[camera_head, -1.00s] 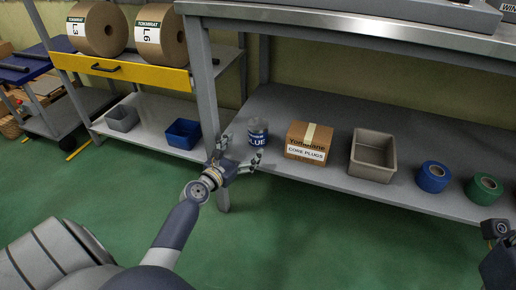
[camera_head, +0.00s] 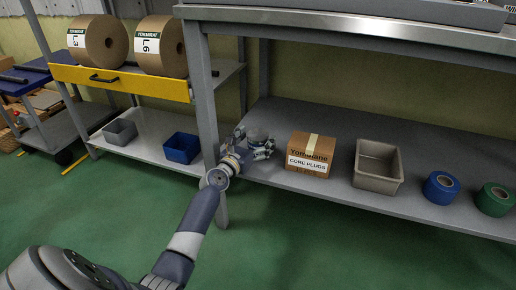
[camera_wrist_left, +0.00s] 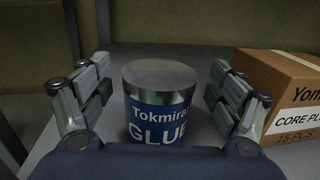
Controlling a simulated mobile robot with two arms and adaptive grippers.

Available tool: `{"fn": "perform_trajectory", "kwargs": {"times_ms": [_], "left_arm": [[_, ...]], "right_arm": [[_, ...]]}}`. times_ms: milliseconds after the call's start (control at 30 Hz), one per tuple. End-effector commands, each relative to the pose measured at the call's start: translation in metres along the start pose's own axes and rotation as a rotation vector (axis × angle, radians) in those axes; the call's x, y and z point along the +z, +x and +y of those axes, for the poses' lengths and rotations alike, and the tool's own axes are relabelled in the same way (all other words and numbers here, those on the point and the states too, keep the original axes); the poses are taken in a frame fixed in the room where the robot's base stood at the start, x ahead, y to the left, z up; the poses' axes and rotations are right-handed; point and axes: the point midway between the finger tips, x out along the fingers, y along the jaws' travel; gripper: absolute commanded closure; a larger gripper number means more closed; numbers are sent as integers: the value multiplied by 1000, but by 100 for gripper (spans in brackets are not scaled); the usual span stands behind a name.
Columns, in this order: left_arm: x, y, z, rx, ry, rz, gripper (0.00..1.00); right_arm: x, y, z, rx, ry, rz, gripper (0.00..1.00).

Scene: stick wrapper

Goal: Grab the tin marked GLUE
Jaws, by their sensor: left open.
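The tin marked GLUE (camera_wrist_left: 160,100) stands upright on the grey lower shelf, with a metal lid and a blue label. In the head view the tin (camera_head: 258,134) is mostly hidden behind my left gripper (camera_head: 254,146). In the left wrist view my left gripper (camera_wrist_left: 162,102) is open, with one finger on each side of the tin. A gap shows between the tin and each finger. My right gripper is not in view.
A cardboard box marked CORE PLUGS (camera_head: 311,153) stands close to the right of the tin. Further right are a beige bin (camera_head: 378,167), a blue roll (camera_head: 441,187) and a green roll (camera_head: 494,199). A table leg (camera_head: 204,95) rises just left of my gripper.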

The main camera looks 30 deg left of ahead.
Motion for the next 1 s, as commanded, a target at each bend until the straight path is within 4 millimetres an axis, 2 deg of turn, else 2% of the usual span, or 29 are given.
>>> {"fn": "perform_trajectory", "kwargs": {"times_ms": [100,367,467,633,667,1000], "left_arm": [[-1,11,0,0,2,-1,15],[0,13,0,0,1,1,15],[0,13,0,0,1,0,33],[0,13,1,1,2,0,72],[0,13,1,1,2,0,75],[4,13,1,2,2,-3,75]], "right_arm": [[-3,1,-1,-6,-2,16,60],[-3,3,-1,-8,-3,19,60],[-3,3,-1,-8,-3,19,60],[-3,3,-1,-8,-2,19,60],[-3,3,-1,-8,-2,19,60],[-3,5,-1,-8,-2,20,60]]}}
